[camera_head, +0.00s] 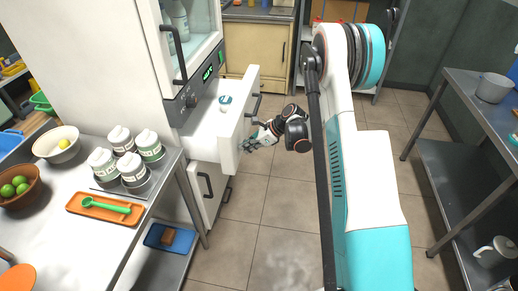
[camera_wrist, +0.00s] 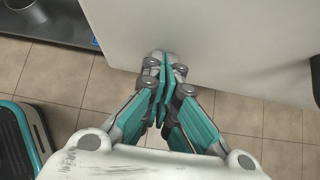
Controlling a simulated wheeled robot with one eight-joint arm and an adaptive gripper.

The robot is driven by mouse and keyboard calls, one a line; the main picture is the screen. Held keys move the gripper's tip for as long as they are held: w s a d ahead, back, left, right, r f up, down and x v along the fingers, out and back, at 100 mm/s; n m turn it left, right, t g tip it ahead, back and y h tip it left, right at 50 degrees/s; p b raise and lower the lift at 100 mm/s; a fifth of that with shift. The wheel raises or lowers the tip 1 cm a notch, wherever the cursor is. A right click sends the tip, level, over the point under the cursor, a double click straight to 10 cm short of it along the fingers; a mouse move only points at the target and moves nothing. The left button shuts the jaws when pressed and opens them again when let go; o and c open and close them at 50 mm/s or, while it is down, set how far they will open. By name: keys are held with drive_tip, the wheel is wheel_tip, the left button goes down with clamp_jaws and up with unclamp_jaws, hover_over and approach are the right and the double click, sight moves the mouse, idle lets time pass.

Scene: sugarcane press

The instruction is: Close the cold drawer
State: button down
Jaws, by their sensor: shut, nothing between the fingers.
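The cold drawer (camera_head: 239,115) is a white drawer pulled out of the white refrigerated cabinet (camera_head: 110,50), with a dark handle on its front. A small white and teal item (camera_head: 225,101) is inside it. My gripper (camera_head: 249,145) is low by the drawer's outer front face, near its lower part. In the wrist view my gripper (camera_wrist: 165,64) is shut and empty, its tips at the edge of a broad white panel (camera_wrist: 215,40), which looks like the drawer front. I cannot tell whether the tips touch it.
A steel table (camera_head: 95,225) with jars, bowls and an orange tray (camera_head: 105,208) stands at the left. A dark metal table (camera_head: 460,130) stands at the right. A lower drawer or door with a handle (camera_head: 205,184) is beneath the drawer.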

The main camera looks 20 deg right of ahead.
drive_tip(key=w+a, duration=0.3)
drive_tip(key=a, duration=0.1)
drive_tip(key=w+a, duration=0.3)
drive_tip(key=a, duration=0.2)
drive_tip(key=w+a, duration=0.3)
drive_tip(key=a, duration=0.2)
drive_tip(key=shift+w+a, duration=0.1)
drive_tip(key=shift+w, duration=0.15)
drive_tip(key=shift+w+a, duration=0.4)
drive_tip(key=shift+a, duration=0.15)
